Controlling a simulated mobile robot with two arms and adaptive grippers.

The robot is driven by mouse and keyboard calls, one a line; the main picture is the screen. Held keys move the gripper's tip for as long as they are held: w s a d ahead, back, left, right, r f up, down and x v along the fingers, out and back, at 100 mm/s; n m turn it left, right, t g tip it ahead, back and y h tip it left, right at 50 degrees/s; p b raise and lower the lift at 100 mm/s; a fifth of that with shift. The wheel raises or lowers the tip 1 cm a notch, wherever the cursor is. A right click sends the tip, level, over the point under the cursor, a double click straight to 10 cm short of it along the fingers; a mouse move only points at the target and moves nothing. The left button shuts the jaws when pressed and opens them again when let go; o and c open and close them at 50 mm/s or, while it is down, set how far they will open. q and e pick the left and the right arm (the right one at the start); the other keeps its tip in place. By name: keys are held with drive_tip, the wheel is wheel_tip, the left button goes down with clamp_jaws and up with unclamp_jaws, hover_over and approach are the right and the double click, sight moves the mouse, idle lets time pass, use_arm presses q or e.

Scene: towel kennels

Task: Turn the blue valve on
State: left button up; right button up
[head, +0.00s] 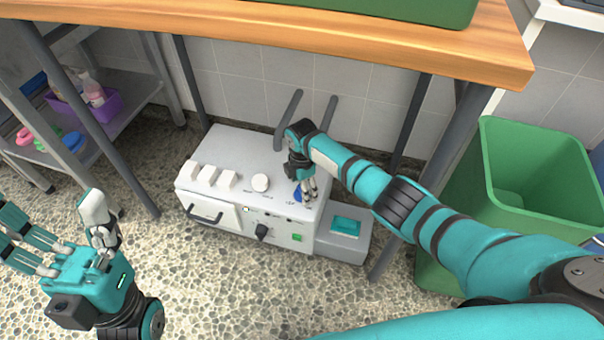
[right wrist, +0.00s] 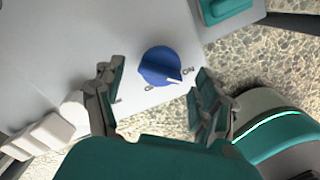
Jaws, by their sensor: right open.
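The blue valve (right wrist: 160,63) is a round knob on top of the white machine (head: 238,150). In the right wrist view it sits between my open right gripper's fingers (right wrist: 155,90), apart from both. Its white pointer mark lies near the edge between the printed "ON" and another label that is only partly readable. In the head view the blue valve (head: 298,195) is partly hidden by my right gripper (head: 308,193), which points down over the machine's right front corner. My left gripper (head: 50,222) is at the lower left with its fingers spread, open and empty, away from the machine.
White blocks and a round white knob (head: 260,183) stand on the machine's top, left of the valve. A wooden table (head: 400,45) overhangs the machine. A green bin (head: 520,212) stands at right. A shelf (head: 125,103) with a purple basket is at left.

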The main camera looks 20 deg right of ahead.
wheel_tip(320, 180, up, 10)
drive_tip(key=shift+r, duration=0.15)
idle(0.6)
